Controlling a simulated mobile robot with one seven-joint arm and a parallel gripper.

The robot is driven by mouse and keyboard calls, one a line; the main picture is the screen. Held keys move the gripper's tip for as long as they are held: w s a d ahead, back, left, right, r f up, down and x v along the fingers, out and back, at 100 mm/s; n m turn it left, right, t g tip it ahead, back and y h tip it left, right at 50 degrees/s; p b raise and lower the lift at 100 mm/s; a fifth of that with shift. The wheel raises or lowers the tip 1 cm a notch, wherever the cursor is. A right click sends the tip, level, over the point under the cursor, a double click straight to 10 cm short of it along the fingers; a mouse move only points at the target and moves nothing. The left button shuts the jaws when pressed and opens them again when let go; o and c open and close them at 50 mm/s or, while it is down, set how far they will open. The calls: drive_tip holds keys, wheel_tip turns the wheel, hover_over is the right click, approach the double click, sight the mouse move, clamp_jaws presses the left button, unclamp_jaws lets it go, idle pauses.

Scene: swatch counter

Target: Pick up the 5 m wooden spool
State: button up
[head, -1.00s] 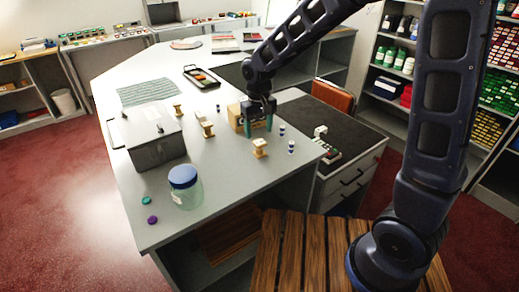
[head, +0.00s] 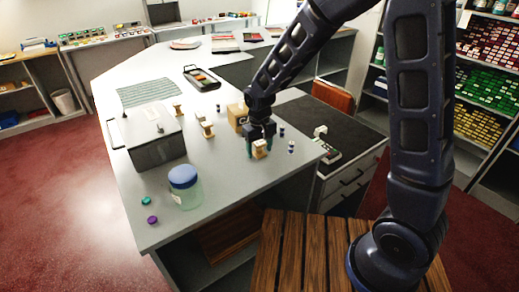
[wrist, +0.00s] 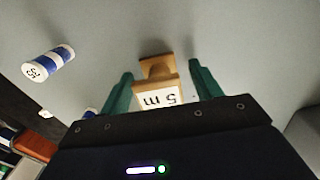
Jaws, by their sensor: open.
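The wooden spool (wrist: 158,68) stands on the grey counter (head: 222,165). In the wrist view its white label reads "5 m", upside down. It also shows in the head view (head: 260,149). My gripper (wrist: 161,85) is open, with one teal finger on each side of the spool. The spool's near end is between the fingers, and its far end reaches past the tips. I cannot tell whether either finger touches it. In the head view my gripper (head: 261,152) is low over the counter at the spool.
Two small blue-and-white spools (head: 291,147) stand right of my gripper. A cardboard box (head: 236,114) is just behind. Other wooden spools (head: 207,130), a grey box (head: 157,148) and a blue-lidded jar (head: 184,188) stand left.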

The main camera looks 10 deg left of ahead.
drive_tip(key=c, duration=1)
drive_tip(key=shift+c, duration=0.2)
